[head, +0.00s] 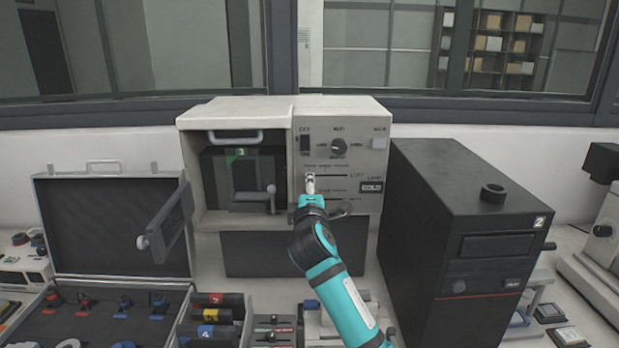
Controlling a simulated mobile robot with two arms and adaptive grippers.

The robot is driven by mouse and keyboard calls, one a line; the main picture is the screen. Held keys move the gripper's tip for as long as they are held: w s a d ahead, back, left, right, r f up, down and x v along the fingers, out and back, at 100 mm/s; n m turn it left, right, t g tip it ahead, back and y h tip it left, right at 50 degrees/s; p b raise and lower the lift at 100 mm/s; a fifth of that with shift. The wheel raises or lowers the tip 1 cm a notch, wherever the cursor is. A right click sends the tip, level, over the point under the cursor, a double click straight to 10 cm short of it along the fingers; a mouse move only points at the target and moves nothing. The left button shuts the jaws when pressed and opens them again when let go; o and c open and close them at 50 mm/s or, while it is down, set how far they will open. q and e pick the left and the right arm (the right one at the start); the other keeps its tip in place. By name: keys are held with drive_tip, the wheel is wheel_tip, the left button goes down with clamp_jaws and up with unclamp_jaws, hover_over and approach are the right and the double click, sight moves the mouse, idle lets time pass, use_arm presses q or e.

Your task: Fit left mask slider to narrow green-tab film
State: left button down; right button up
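The mounting press (240,108) stands at the back centre with its small door (168,222) swung open to the left. Inside its opening is a dark film holder (252,174) with a green tab (235,155) marked 3. On the right-hand panel, the upper slider slot (338,175) has lettering at its right end that seems to read LEFT; a lower slot (345,199) lies beneath it. My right gripper (310,180) is at the left end of the upper slot. Its narrow tip hides any knob there, and I cannot tell whether its fingers are closed. My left gripper does not show.
A black box marked 2 (455,215) stands close to the right of the press. An open case (112,225) with several knobbed pieces is at left. Several coloured-tab cartridges (215,318) sit in front of the press. A microscope-like device (603,230) is far right.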

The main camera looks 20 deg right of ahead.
drive_tip(key=x, duration=0.4)
drive_tip(key=shift+w+p, duration=0.35)
drive_tip(key=shift+w, duration=0.05)
drive_tip(key=shift+d, duration=0.1)
clamp_jaws()
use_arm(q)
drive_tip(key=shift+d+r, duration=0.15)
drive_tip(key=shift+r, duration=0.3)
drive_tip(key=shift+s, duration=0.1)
use_arm(e)
drive_tip(key=shift+d, duration=0.1)
